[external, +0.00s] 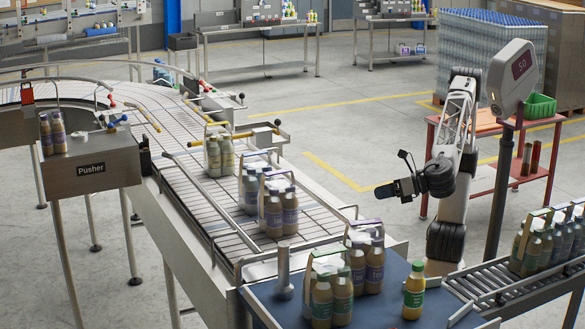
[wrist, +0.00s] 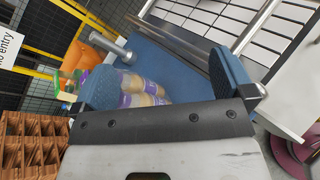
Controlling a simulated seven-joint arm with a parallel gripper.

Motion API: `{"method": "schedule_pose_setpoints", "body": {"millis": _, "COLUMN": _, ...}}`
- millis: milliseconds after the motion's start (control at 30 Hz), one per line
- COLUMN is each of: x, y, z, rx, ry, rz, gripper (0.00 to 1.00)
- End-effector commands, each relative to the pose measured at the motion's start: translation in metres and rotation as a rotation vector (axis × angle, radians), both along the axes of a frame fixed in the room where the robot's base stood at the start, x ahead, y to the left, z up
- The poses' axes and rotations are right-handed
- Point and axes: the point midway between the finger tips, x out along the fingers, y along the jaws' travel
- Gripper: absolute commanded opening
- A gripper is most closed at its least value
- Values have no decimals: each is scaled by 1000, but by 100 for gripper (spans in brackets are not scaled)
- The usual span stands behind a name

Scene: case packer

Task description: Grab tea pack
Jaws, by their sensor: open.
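A pack of brown bottles with purple labels (external: 374,274) and a carrier on top stands on the blue table (external: 388,308) at the conveyor's end. A green-labelled pack (external: 331,303) stands in front of it, left of a lone green-labelled bottle (external: 413,296). I cannot clearly read which label says tea. My gripper (external: 384,191) is open, above and beyond the table and apart from the packs. In the wrist view my gripper (wrist: 160,82) has its fingers wide apart, with purple-labelled bottles (wrist: 146,88) showing beyond them, partly hidden by the gripper body.
More packs stand on the conveyor (external: 205,205). A metal post (external: 284,275) rises from the table's left side. Several packs stand on the roller track (external: 490,285) at right. A display on a pole (external: 508,80) stands close to my arm.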

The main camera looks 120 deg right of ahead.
Motion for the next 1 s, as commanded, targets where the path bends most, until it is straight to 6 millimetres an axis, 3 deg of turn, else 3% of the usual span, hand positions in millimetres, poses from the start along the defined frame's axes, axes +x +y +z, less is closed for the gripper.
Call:
{"method": "schedule_pose_setpoints", "body": {"millis": 200, "x": 3, "y": 70, "z": -1, "rx": -242, "ry": -32, "rz": 190, "gripper": 100}}
{"method": "schedule_pose_setpoints", "body": {"millis": 500, "x": -5, "y": 136, "z": -4, "rx": -468, "ry": -85, "rz": 345, "gripper": 100}}
{"method": "schedule_pose_setpoints", "body": {"millis": 633, "x": -8, "y": 152, "z": -9, "rx": -524, "ry": -99, "rz": 379, "gripper": 100}}
{"method": "schedule_pose_setpoints", "body": {"millis": 800, "x": -7, "y": 149, "z": -42, "rx": -519, "ry": -96, "rz": 375, "gripper": 100}}
{"method": "schedule_pose_setpoints", "body": {"millis": 1000, "x": -7, "y": 149, "z": -54, "rx": -516, "ry": -98, "rz": 374, "gripper": 100}}
